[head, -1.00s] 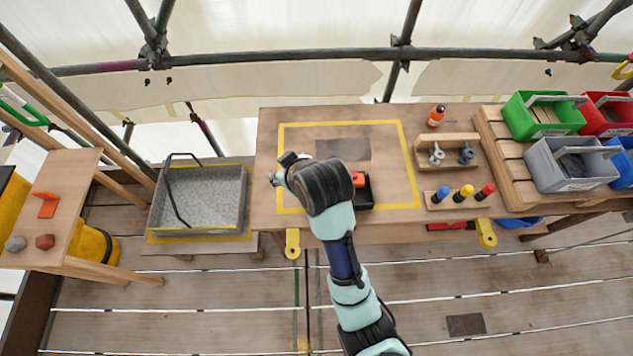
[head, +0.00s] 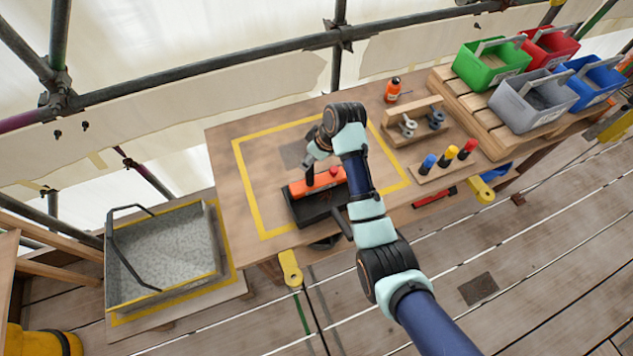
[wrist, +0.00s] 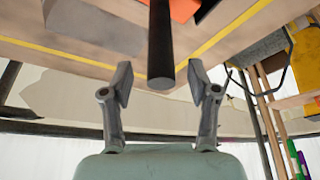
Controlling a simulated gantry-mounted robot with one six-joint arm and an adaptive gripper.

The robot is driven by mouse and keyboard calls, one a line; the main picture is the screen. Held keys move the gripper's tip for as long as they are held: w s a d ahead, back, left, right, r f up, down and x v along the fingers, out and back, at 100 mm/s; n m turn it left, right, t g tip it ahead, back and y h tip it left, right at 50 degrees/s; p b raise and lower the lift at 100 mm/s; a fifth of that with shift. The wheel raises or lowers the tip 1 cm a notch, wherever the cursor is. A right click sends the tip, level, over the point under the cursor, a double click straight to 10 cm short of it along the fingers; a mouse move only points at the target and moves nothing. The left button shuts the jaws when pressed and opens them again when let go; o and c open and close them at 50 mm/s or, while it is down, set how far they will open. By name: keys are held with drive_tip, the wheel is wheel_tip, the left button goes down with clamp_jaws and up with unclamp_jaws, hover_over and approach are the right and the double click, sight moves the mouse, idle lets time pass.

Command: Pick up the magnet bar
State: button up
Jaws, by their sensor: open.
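What looks like the magnet bar (head: 321,181) is an orange bar lying in a black tray (head: 319,207) on the wooden table, with a red knob near its right end. A dark upright post stands near its left end, close under my gripper (head: 310,160). In the wrist view, a black round rod (wrist: 161,45) reaches between my two open fingers with its end toward me, apart from both. An orange part (wrist: 184,9) shows behind it. The head view does not show the fingertips clearly.
Right of the tray are a rack with blue, yellow and red-topped pegs (head: 447,160), a wooden holder with shackles (head: 415,122) and an orange bottle (head: 393,90). Coloured bins stand at the back right. A grey gravel tray (head: 165,250) is at the left. Yellow tape marks the table.

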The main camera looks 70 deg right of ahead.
drive_tip(key=x, duration=0.3)
drive_tip(key=shift+a, duration=0.1)
drive_tip(key=shift+r, duration=0.1)
drive_tip(key=shift+c, duration=0.2)
clamp_jaws()
